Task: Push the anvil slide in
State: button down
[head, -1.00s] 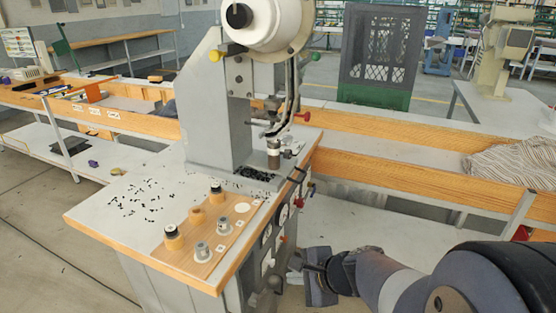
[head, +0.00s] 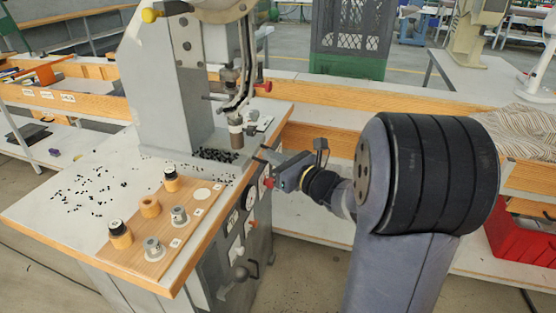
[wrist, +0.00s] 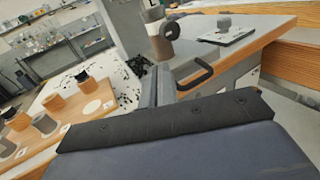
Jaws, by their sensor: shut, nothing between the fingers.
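The eyelet press (head: 170,90) stands on its bench, with the ram (head: 235,125) above the work area. In the wrist view a black bow handle (wrist: 197,76) sticks out at the bench edge, below the ram (wrist: 160,42). It looks like the handle of the anvil slide; the slide's body is mostly hidden. My gripper (head: 277,178) is at the bench's right edge, beside the front panel. Its shut, empty fingers (wrist: 158,88) point toward the press, just left of the handle in the wrist view. I cannot tell whether they touch it.
A wooden board (head: 165,225) holds several dies and posts. Black eyelets (head: 95,190) lie scattered on the bench top. A small plate with a grey cylinder (wrist: 224,22) lies beyond the handle.

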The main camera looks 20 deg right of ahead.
aim_at(240, 138)
jog(key=x, duration=0.9)
jog(key=shift+w+a, duration=0.2)
jog(key=shift+w, duration=0.05)
